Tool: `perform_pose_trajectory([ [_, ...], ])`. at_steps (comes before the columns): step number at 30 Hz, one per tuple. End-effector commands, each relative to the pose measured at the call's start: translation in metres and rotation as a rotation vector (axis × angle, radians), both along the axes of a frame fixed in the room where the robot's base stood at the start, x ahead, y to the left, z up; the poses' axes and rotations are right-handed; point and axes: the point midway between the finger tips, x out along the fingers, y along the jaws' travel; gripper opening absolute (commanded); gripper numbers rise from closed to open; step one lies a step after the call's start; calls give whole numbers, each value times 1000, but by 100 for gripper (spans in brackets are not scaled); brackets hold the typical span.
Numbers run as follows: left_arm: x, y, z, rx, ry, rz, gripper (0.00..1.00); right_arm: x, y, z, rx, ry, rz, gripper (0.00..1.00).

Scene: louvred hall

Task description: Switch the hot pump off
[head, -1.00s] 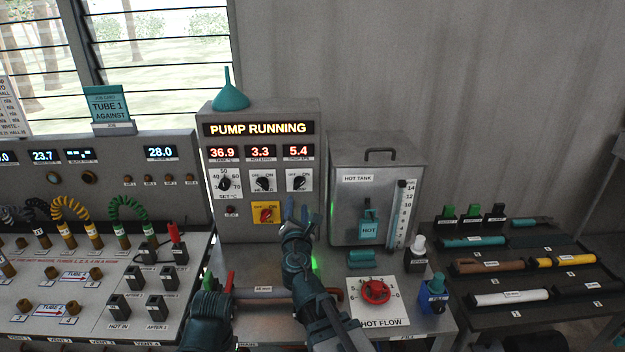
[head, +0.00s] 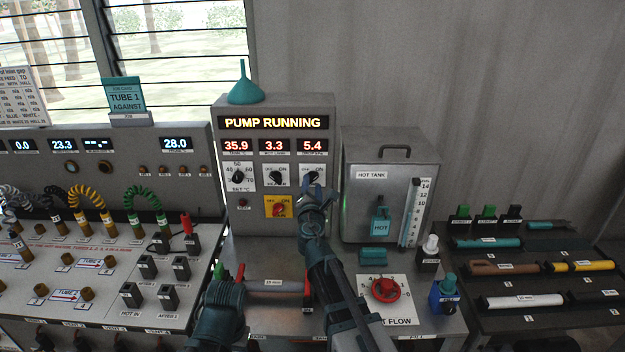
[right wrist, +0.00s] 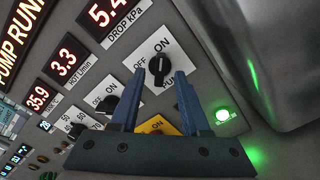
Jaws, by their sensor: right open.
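The pump knob (right wrist: 158,68) is black with a white mark on a white OFF/ON plate. Its mark points towards ON. In the head view the pump knob (head: 309,177) sits below the 5.4 readout, partly behind my right gripper (head: 313,190). The sign (head: 276,123) reads PUMP RUNNING. In the right wrist view my right gripper (right wrist: 158,97) is open, its two blue fingers on either side below the knob, with nothing held. Whether they touch it I cannot tell.
A similar black knob (head: 277,178) is just left, and a red knob on a yellow plate (head: 279,208) below. The hot tank (head: 358,205) stands close on the right. A red flow valve (head: 385,289) and a horizontal tube (head: 280,285) are in front.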

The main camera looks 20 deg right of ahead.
Motion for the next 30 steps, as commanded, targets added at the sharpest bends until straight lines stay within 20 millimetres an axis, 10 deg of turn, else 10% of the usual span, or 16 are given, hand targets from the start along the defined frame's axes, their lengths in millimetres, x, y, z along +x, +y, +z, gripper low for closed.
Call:
perform_pose_trajectory([
  [20, 0, 0, 0, 0, 0, 0, 50, 25, -7, 0, 0, 0, 0, 46],
  [30, 0, 0, 0, 0, 0, 0, 50, 24, -7, 0, 0, 0, 0, 0],
])
